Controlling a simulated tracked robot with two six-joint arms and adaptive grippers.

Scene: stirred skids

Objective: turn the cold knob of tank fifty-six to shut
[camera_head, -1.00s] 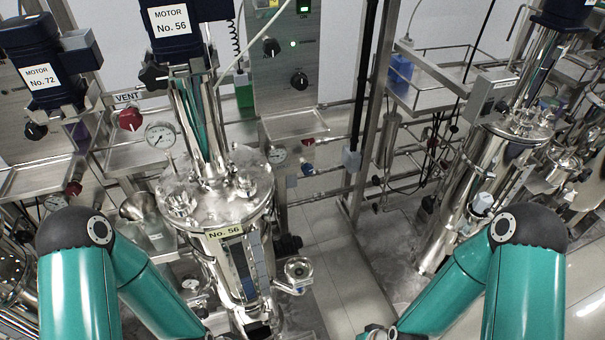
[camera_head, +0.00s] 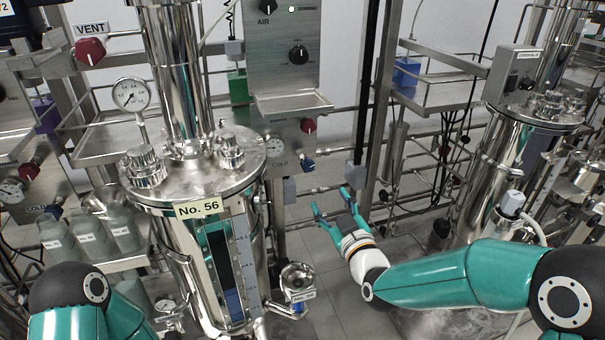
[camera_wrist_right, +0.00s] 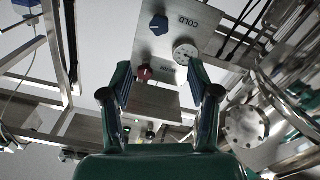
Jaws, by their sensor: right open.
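Tank No. 56 (camera_head: 205,185) is a steel vessel with a yellow "No. 56" label in the head view. Beside it, a steel panel (camera_head: 280,180) marked COLD bears a blue cold knob (camera_head: 307,165). The blue knob (camera_wrist_right: 160,24) also shows next to the COLD lettering in the right wrist view. My right gripper (camera_head: 332,201) is open and empty, below and to the right of the blue knob in the head view, apart from it. In the right wrist view its fingers (camera_wrist_right: 158,80) stand apart, with the panel beyond. My left gripper is out of view.
A red knob (camera_head: 308,125) sits above the blue one, with a round gauge (camera_wrist_right: 186,53) on the same panel. A tray (camera_head: 292,103) juts out above. A valve (camera_head: 298,280) sticks out low beside the tank. A dark vertical post (camera_head: 366,90) stands to the right.

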